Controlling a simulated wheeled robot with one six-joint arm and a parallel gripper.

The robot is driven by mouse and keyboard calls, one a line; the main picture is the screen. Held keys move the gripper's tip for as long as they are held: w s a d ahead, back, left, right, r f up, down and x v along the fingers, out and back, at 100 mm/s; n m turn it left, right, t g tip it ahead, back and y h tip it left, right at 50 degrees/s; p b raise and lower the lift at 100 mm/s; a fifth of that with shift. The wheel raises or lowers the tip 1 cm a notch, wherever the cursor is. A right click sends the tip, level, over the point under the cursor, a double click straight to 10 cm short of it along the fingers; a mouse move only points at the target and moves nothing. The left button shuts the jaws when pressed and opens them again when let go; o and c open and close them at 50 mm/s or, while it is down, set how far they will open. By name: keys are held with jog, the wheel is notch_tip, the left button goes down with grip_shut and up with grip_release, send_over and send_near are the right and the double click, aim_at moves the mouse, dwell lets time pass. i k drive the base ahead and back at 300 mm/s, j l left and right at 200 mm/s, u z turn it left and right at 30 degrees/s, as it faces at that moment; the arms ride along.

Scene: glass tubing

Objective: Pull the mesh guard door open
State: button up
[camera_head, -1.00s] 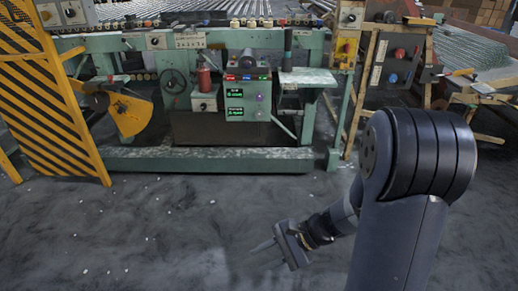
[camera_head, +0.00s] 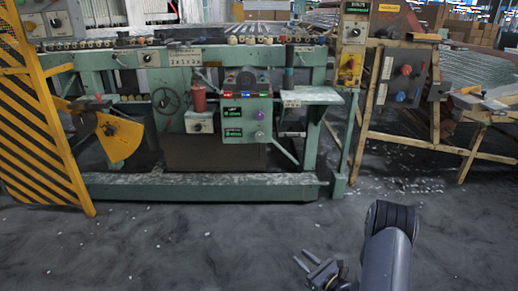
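A yellow-and-black striped guard panel (camera_head: 42,145) stands upright at the left edge, in front of the green machine. It is cut off by the picture edge, and I cannot tell whether it is the mesh guard door or whether it is latched. No handle can be made out on it. My gripper (camera_head: 304,260) is low in the picture, right of centre, over the dark floor. Its two fingers look spread, with nothing between them. It is well to the right of the panel and apart from it.
The green machine (camera_head: 200,180) with its low front beam spans the middle. A yellow fan-shaped plate (camera_head: 120,137) juts out beside the panel. A wooden frame (camera_head: 425,148) with a control box (camera_head: 402,76) stands at the right. The floor in front is mostly clear.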

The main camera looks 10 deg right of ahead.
aim_at(180, 154)
jog(key=i+j, duration=0.1)
jog(key=i, duration=0.45)
jog(key=i+j+z, duration=0.1)
jog(key=i, duration=0.45)
jog(key=i+j, duration=0.15)
jog(key=i, duration=0.35)
jog(key=i+j+z, duration=0.1)
jog(key=i, duration=0.45)
jog(key=j, duration=0.1)
